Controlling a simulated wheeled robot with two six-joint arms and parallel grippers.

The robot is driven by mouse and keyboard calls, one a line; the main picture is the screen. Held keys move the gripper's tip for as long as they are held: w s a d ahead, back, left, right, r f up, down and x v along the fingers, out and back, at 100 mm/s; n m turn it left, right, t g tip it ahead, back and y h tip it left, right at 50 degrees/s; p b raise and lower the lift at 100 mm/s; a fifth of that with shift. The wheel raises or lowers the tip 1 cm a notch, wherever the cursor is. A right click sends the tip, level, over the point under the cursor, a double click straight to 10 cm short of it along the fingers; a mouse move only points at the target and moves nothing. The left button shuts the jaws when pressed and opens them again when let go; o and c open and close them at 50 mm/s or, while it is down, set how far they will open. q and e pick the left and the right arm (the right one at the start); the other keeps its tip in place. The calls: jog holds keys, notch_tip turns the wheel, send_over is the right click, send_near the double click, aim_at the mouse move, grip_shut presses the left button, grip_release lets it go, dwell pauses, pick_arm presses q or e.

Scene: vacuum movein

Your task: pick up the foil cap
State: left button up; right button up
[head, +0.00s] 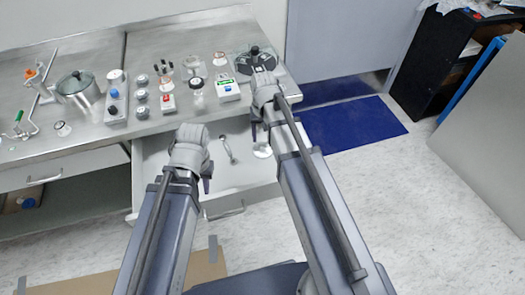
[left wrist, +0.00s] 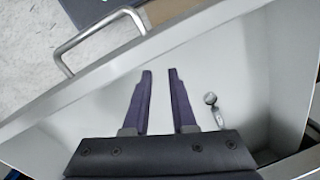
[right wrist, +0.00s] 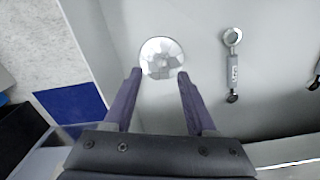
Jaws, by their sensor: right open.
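The foil cap (right wrist: 161,57) is a round, crinkled silver disc lying on the floor of the open drawer. In the head view the cap (head: 262,151) lies at the drawer's right side, partly beside my right arm. My right gripper (right wrist: 158,72) is open and empty above the drawer, its fingertips on either side of the cap's near edge in the picture; contact cannot be told. My left gripper (left wrist: 160,72) is open and empty over the drawer's left part, away from the cap. It also shows in the head view (head: 206,184).
A metal tool with a ring end (right wrist: 231,68) lies in the drawer, right of the cap. The drawer (head: 245,187) has a raised front wall and handle. The steel counter (head: 90,140) above holds a pot, bottles and several small devices.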

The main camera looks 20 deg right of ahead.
aim_at(263, 146)
pick_arm(q)
notch_tip(263, 146, down, 5)
jog(key=b, duration=0.4)
jog(key=shift+r, duration=0.1)
pick_arm(e)
notch_tip(263, 146, down, 5)
jog(key=shift+a+r, duration=0.1)
pick_arm(q)
jog(key=shift+r, duration=0.15)
pick_arm(e)
jog(key=shift+r, duration=0.1)
grip_shut()
